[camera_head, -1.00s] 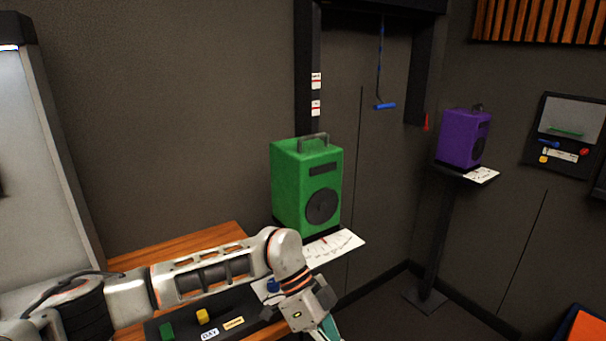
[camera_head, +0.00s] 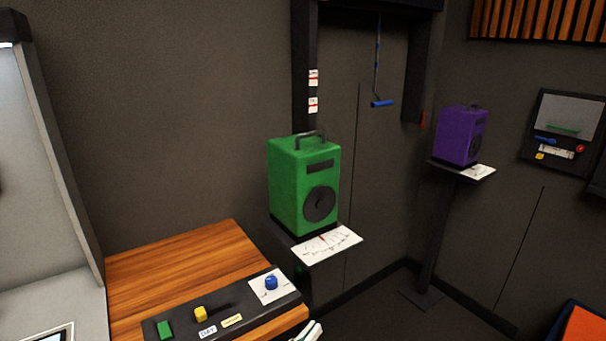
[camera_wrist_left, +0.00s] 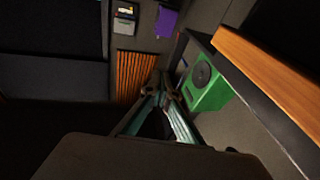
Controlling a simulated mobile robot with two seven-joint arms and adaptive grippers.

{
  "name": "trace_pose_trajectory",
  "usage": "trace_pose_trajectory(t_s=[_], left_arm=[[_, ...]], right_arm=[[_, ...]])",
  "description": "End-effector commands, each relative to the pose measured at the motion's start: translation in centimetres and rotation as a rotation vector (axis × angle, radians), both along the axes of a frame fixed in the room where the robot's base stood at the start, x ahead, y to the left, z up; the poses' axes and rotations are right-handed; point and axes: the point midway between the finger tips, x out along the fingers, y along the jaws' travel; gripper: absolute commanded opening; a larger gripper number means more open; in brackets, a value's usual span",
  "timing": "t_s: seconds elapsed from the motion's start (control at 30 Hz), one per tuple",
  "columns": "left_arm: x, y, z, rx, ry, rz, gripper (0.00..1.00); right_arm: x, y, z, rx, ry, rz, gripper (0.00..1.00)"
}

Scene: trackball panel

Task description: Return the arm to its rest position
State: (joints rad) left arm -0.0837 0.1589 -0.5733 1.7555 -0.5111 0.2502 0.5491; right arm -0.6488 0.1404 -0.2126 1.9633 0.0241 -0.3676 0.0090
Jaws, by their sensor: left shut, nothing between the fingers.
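The black trackball panel (camera_head: 262,311) lies on the wooden desk at lower left in the head view. It carries a blue ball (camera_head: 271,283) on a white plate, a yellow knob (camera_head: 200,314) and a green button (camera_head: 165,330). Only a small pale piece of my left arm (camera_head: 309,332) shows at the bottom edge, right of the panel. In the left wrist view my left gripper (camera_wrist_left: 164,88) has its fingers together with nothing between them. It is clear of the panel. My right gripper is not in view.
A green speaker (camera_head: 288,185) stands on a shelf with a white dial card (camera_head: 325,246) behind the desk. A purple speaker (camera_head: 460,135) stands on a post. A blue handle (camera_head: 382,103) hangs from a cord. The wooden desk top (camera_head: 185,265) is bare behind the panel.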

Motion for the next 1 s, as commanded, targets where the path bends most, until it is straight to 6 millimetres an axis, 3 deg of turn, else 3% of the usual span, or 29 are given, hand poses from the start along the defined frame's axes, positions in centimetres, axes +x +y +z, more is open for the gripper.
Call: trace_pose_trajectory(t_s=[0.03,0.2,0.3,0.43,0.63,1.0], left_arm=[[-0.5,2.5,-2.8,0.037,0.067,0.079,0.0],[-3.5,10.2,-11.2,0.206,0.267,0.273,0.0],[-6.5,14.2,-15.7,0.314,0.383,0.341,0.0],[-10.7,18.2,-20.0,0.434,0.509,0.384,0.0],[-14.7,21.3,-23.0,0.537,0.611,0.396,0.0],[-15.2,21.6,-23.3,0.55,0.623,0.395,0.0]], right_arm=[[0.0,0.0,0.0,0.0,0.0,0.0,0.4],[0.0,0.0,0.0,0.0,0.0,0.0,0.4],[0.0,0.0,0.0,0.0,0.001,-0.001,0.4],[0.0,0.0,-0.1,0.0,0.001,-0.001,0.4],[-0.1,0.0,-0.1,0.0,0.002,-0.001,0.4],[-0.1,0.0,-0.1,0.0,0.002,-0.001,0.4]])
